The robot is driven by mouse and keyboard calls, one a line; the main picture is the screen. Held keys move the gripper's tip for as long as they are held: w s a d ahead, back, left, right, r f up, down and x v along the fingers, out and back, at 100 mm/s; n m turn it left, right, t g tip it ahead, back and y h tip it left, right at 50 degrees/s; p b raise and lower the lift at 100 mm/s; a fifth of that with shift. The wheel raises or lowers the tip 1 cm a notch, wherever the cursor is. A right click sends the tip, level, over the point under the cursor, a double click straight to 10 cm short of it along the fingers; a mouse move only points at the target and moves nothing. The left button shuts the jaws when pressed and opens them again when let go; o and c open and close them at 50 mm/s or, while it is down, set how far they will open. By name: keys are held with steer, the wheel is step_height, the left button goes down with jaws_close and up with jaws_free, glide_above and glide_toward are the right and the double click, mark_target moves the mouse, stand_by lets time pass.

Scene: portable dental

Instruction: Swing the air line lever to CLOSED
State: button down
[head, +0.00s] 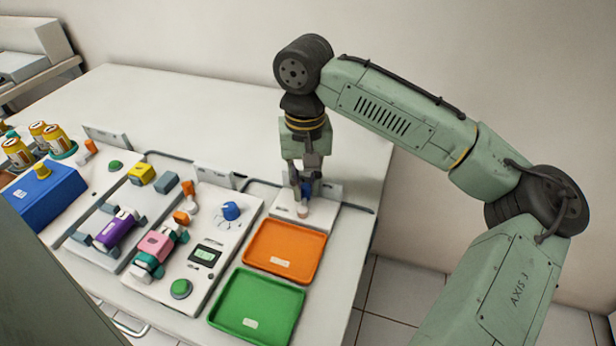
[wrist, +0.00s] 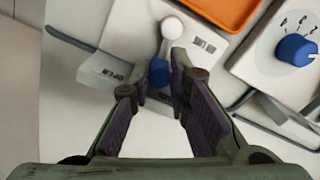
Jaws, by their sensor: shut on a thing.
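The air line lever has a blue grip (wrist: 159,72) and a pale round pivot (wrist: 172,28). It stands on a white block (head: 318,216) behind the orange tray in the head view. My gripper (head: 304,184) points down over this block. In the wrist view my gripper (wrist: 160,68) has its two fingers on either side of the blue grip and is shut on it. An OPEN label (wrist: 118,73) shows on the plate just left of the grip. An AIR LINE label (wrist: 203,43) is right of the pivot. I cannot read a CLOSED mark.
An orange tray (head: 250,250) and a green tray (head: 225,312) lie in front of the block. A panel with a blue dial (head: 231,211) stands to the left, with a pink device (head: 157,245). The back right of the table (head: 350,150) is clear.

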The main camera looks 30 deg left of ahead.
steer(key=c, duration=1.5)
jaws_free()
steer(key=shift+w, duration=0.1)
